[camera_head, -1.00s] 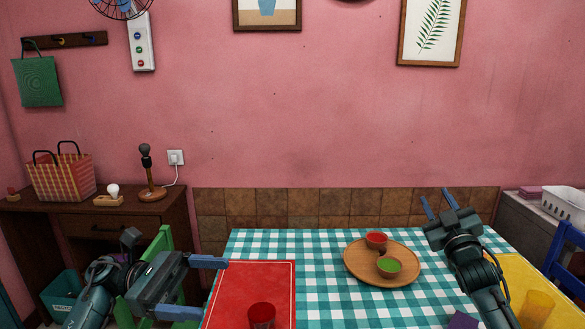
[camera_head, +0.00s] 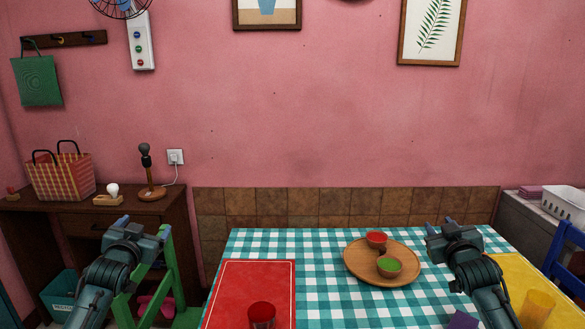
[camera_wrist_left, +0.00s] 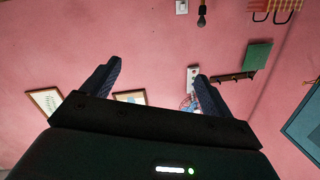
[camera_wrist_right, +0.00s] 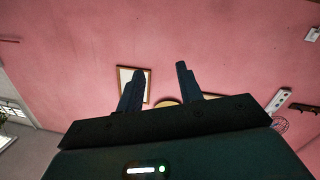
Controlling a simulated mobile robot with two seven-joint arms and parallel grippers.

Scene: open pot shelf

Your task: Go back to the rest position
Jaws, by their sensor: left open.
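My left gripper (camera_head: 143,226) is left of the table, above the green chair, pointing away from me. In the left wrist view its fingers (camera_wrist_left: 159,71) are spread with nothing between them. My right gripper (camera_head: 441,225) is raised beside the right part of the table, also pointing away. In the right wrist view its fingers (camera_wrist_right: 159,69) are apart and empty. Both wrist views face the pink wall.
A yellow cup (camera_head: 537,308) stands right. A green chair (camera_head: 170,280) is left.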

